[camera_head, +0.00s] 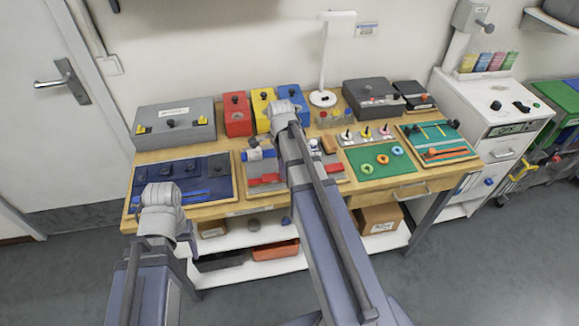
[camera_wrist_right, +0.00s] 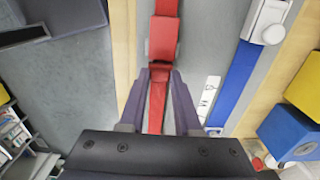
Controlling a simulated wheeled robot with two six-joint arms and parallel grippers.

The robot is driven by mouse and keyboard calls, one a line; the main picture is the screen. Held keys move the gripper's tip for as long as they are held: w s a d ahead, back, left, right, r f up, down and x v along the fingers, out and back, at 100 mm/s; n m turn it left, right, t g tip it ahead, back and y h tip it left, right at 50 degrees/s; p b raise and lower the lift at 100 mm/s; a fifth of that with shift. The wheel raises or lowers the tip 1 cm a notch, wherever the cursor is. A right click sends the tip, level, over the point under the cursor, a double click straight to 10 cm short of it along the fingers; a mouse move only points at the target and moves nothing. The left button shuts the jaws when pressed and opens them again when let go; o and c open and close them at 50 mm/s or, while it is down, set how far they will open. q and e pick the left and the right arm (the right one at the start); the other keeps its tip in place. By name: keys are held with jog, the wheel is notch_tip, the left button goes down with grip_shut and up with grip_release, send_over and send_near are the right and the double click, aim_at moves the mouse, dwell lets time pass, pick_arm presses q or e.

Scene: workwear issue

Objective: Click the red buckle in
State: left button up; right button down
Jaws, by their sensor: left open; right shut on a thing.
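In the right wrist view my right gripper (camera_wrist_right: 160,98) is shut on a narrow red strap (camera_wrist_right: 157,108). Just beyond its fingertips is the blocky red buckle (camera_wrist_right: 163,38), with more red material past it at the top edge. Whether the buckle's halves are joined or apart I cannot tell. The grey buckle board (camera_wrist_right: 200,55) lies beneath. In the head view this board is partly covered by my right arm, and red strap (camera_head: 264,180) shows left of the arm. My right gripper is hidden there.
A white buckle (camera_wrist_right: 268,22) on a blue strap (camera_wrist_right: 232,80) lies right of the red one. A dark blue board (camera_head: 180,184) is to the left and a green board (camera_head: 352,157) to the right. Coloured boxes (camera_head: 237,117) stand behind.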

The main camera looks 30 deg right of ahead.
jog(key=shift+w+a, duration=0.1)
jog(key=shift+a, duration=0.3)
jog(key=c, duration=0.6)
grip_release()
jog(key=shift+r, duration=0.1)
notch_tip(320, 180, up, 8)
jog(key=p, duration=0.7)
jog(key=shift+f+p, duration=0.2)
jog(key=shift+p, duration=0.2)
jog(key=shift+a, duration=0.1)
